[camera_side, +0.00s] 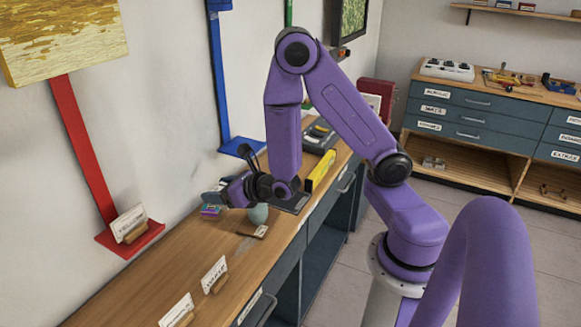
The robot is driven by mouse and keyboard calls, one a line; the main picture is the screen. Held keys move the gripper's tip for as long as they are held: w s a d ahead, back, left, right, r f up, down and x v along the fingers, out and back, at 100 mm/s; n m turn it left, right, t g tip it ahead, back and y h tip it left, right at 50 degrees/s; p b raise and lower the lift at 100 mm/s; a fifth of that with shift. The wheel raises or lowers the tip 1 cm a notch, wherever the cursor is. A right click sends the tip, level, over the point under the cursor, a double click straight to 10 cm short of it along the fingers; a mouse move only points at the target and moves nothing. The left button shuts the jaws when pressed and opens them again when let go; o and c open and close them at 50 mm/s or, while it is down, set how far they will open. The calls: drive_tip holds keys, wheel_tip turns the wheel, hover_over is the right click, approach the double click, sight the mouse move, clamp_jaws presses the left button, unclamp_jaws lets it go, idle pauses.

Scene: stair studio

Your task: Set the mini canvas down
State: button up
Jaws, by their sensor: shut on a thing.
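My gripper (224,190) is over the back part of the wooden workbench (165,262), pointing left toward the wall. Its jaws are shut on a small flat bluish-grey thing (212,197), which I take to be the mini canvas. It is small and partly hidden by the fingers, so its face cannot be made out. I cannot tell whether the held thing touches that block or the bench.
Label cards (215,274) in wooden holders stand at the front. A red stand (130,237) is left, a blue stand (240,147) behind, and a yellow level (321,170) right.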

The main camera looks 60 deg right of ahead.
drive_tip(key=shift+r, duration=0.85)
drive_tip(key=w+d+m+g+h, duration=0.25)
drive_tip(key=d+m+h, duration=0.5)
drive_tip(key=d, duration=1.35)
drive_tip(key=s+d+m+g+h, duration=0.3)
drive_tip(key=s+d, duration=0.1)
drive_tip(key=d, duration=0.4)
drive_tip(key=s+d+m+g+h, duration=0.2)
drive_tip(key=s+d+m+g, duration=0.15)
drive_tip(key=d, duration=0.45)
drive_tip(key=w+d+f, duration=0.3)
drive_tip(key=f, duration=0.2)
drive_tip(key=w+d+f, duration=0.3)
drive_tip(key=f, duration=0.1)
drive_tip(key=w+d+f, duration=0.3)
drive_tip(key=f, duration=0.2)
drive_tip(key=shift+d+f, duration=0.3)
drive_tip(key=shift+d, duration=0.1)
drive_tip(key=shift+w+d+f+n+t, duration=0.1)
drive_tip(key=shift+f+n+t, duration=0.1)
drive_tip(key=shift+f, duration=0.6)
drive_tip(key=shift+w+f+n+t, duration=0.1)
drive_tip(key=shift+f+t, duration=0.1)
drive_tip(key=shift+f, duration=0.6)
drive_tip(key=shift+f, duration=0.1)
